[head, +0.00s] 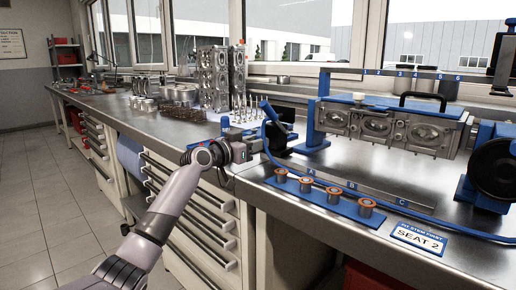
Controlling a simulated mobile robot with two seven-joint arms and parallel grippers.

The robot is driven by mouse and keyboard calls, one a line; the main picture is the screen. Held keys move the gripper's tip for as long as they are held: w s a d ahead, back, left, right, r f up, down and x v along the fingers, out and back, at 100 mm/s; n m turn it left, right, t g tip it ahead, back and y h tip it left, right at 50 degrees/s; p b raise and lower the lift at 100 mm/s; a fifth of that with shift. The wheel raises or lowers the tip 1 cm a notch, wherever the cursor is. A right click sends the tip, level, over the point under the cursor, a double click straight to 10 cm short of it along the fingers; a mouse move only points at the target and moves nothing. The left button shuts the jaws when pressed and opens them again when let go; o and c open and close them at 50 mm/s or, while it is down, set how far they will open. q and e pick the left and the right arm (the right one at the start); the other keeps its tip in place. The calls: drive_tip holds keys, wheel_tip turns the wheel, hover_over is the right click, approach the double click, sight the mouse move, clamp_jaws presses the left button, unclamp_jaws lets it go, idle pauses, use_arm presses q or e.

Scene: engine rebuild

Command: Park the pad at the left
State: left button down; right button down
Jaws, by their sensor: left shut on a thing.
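My left gripper (256,147) reaches over the bench's front edge from the left and is shut. At its tips is a dark piece (275,137) beside a blue hose (266,108); this looks like the pad, but its face is hidden and its outline is hard to make out. The hose loops down and runs right along the front of the bench. My right gripper is not in view.
A cylinder head (390,127) sits in a blue fixture at the right. Several copper-coloured pieces (306,184) stand on a blue strip in front, near a "SEAT 2" sign (419,238). Valves (262,108) and engine parts (214,78) crowd the bench behind the gripper.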

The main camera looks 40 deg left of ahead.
use_arm(q)
drive_tip(key=shift+a+r, duration=0.1)
drive_tip(key=shift+a, duration=0.2)
drive_tip(key=c, duration=0.8)
unclamp_jaws()
drive_tip(key=shift+s+a, duration=0.15)
drive_tip(key=shift+s, duration=1.65)
drive_tip(key=shift+s+a, duration=0.15)
drive_tip(key=shift+s, duration=1.65)
